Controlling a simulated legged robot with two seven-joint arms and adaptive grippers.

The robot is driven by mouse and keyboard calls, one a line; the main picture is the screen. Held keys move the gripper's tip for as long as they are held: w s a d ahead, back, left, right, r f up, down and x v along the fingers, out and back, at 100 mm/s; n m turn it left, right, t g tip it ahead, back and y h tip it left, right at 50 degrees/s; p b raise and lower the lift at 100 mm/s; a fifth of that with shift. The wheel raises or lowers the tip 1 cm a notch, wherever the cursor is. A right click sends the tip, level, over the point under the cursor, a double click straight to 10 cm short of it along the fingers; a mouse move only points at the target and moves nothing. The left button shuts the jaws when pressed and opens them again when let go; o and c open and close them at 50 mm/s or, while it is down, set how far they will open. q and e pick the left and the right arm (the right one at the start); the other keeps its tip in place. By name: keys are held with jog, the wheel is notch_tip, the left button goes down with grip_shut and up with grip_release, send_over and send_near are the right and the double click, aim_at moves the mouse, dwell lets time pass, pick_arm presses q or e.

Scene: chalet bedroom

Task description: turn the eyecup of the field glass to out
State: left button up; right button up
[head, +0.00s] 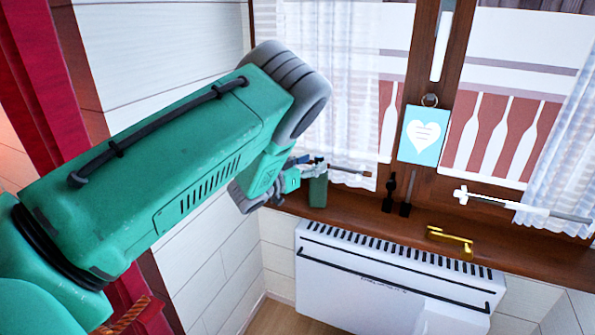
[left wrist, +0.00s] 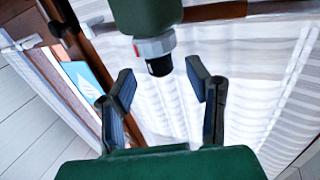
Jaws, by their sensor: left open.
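The field glass (head: 318,191) is a dark green body standing on the wooden windowsill at the window's left side, partly hidden by my left gripper. In the left wrist view its green body (left wrist: 146,14) enters from the top, with a grey ring bearing a red mark and a black eyecup (left wrist: 159,66) at its end. My left gripper (head: 302,167) is at the top of the field glass. In the left wrist view the fingers of my left gripper (left wrist: 161,82) are open, one on each side of the eyecup, with gaps and nothing held. My right gripper is not in view.
A white radiator (head: 400,275) is under the sill (head: 350,218). Along the sill are slim dark items (head: 390,192) and a brass object (head: 450,241). A blue heart card (head: 424,135) hangs on the window frame. Sheer curtains (head: 335,80) hang close behind the field glass.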

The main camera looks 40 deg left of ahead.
aim_at(317, 161)
pick_arm(q)
jog(key=s+a, duration=0.1)
jog(key=s, duration=0.7)
jog(key=shift+s, duration=0.4)
jog(key=shift+a, duration=0.1)
jog(key=w+n+y, duration=0.1)
jog(key=w, duration=0.3)
jog(key=w+d+y+p, duration=0.1)
jog(key=w, duration=0.3)
jog(key=w+n+y+p, duration=0.1)
jog(key=w+y, duration=0.1)
jog(key=w, duration=0.2)
jog(key=shift+d+n, duration=0.25)
jog(key=shift+n, duration=0.05)
